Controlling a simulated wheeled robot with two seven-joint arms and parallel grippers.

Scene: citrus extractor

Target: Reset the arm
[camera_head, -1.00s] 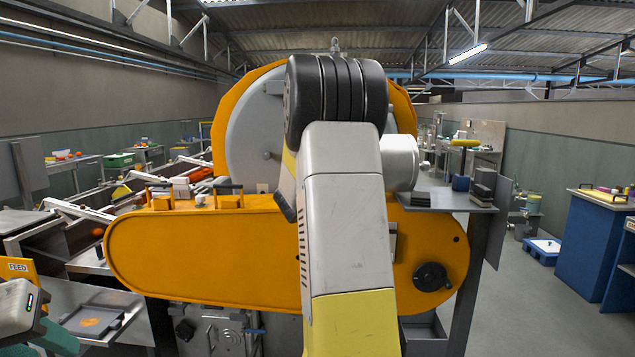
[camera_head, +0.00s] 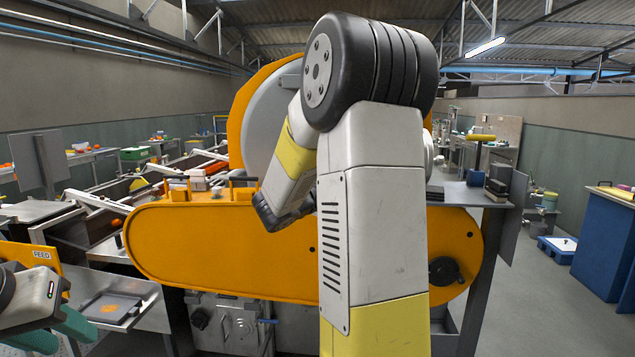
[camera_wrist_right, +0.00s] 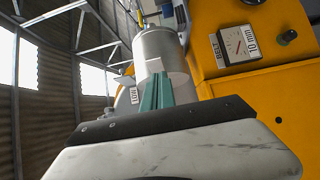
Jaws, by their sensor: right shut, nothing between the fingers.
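My right arm (camera_head: 372,210) stands bent in the middle of the head view, its black joint at the top, and hides part of the orange citrus machine (camera_head: 215,245). Its gripper is not seen in the head view. In the right wrist view, the right gripper's green fingers (camera_wrist_right: 157,93) are together with nothing between them. They point toward a grey cylinder (camera_wrist_right: 158,52) beside the orange housing; I cannot tell the gap. My left gripper (camera_head: 52,338) is at the lower left of the head view, its green fingers apart and partly cut off by the frame.
A metal tray (camera_head: 108,308) with an orange patch lies near the left gripper, by a yellow FEED sign (camera_head: 30,254). A grey shelf (camera_head: 462,197) with small blocks stands right of my arm.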

